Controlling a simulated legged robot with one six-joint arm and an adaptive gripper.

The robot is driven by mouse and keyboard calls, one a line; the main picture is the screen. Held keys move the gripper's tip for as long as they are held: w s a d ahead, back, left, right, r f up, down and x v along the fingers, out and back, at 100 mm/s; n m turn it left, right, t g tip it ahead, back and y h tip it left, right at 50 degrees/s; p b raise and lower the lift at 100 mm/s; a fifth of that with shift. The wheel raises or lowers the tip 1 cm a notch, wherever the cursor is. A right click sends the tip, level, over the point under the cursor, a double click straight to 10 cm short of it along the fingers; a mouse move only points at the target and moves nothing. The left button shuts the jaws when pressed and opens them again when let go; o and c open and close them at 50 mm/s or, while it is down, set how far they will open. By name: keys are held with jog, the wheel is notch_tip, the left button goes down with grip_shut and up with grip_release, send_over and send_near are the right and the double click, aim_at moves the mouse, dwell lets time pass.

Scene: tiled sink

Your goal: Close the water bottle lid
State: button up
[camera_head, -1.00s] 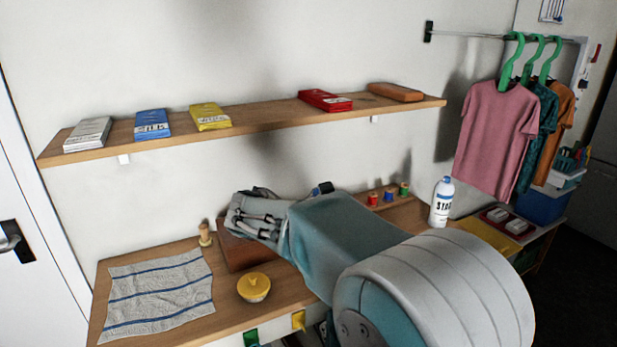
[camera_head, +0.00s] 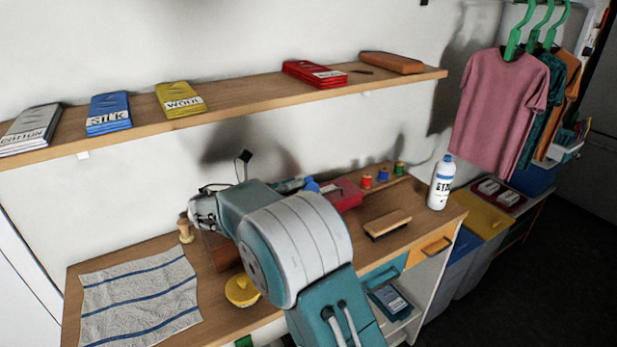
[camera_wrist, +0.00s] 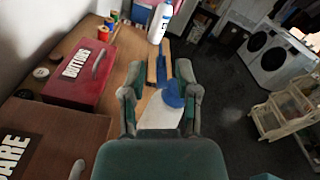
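In the wrist view a pale white body (camera_wrist: 160,113) with a rounded blue top (camera_wrist: 174,94), seemingly the water bottle, shows between the fingers of my gripper (camera_wrist: 160,96). The fingers stand wide apart on either side. I cannot tell whether either touches it, or whether the lid is open. In the head view a small blue piece (camera_head: 311,184) shows behind my arm, which hides most of my gripper and the bottle. A separate white bottle (camera_head: 440,186) labelled with dark letters and capped in blue stands upright at the worktop's right end; it also shows in the wrist view (camera_wrist: 160,22).
A red buttons box (camera_head: 345,194) lies behind my arm, with thread spools (camera_head: 382,176) beyond. A wooden brush (camera_head: 387,223) lies right of my arm. A striped cloth (camera_head: 140,298) and yellow-topped pincushion (camera_head: 241,290) are left. A shelf (camera_head: 240,95) runs above.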

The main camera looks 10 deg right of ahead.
aim_at(307, 178)
jog(key=shift+x, duration=2.3)
jog(key=shift+a, duration=0.1)
grip_shut()
